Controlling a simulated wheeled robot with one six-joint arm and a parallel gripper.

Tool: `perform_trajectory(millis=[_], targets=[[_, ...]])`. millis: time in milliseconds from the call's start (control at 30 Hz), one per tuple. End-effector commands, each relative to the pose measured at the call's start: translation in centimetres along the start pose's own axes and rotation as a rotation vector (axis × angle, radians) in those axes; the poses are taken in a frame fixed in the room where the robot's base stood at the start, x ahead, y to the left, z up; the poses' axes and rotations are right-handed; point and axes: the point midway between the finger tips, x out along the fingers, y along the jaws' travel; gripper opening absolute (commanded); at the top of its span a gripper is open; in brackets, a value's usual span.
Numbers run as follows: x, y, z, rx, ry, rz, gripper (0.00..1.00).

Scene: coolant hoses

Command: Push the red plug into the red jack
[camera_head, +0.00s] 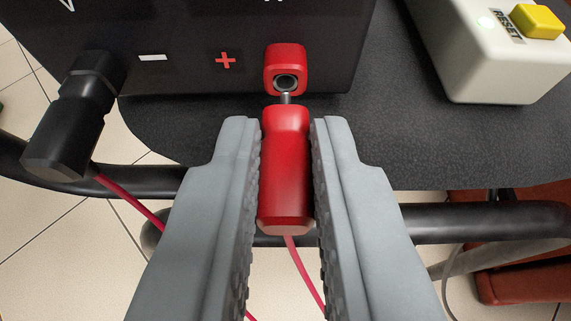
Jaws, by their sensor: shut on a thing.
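The red plug (287,175) is held between the two grey fingers of my gripper (285,170), which is shut on it. Its metal tip points away from me, at the lower part of the red jack (285,58). The red jack is a red square with a dark round hole on the front of a black box, to the right of a red plus sign. The tip is at or just in front of the hole; I cannot tell if it has entered. A red cable hangs from the back of the plug.
A white box (490,50) with a yellow reset button (538,21) stands at the right on the dark shelf (440,150). A black tube rail (480,220) runs below.

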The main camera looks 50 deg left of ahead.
Motion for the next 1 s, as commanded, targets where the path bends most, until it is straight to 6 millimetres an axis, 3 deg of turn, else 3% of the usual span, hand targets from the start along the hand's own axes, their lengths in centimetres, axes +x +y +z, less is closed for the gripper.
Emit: perform_trajectory(millis=[1000], targets=[[0.58,0.01,-0.27,0.0,-0.001,0.0,0.0]])
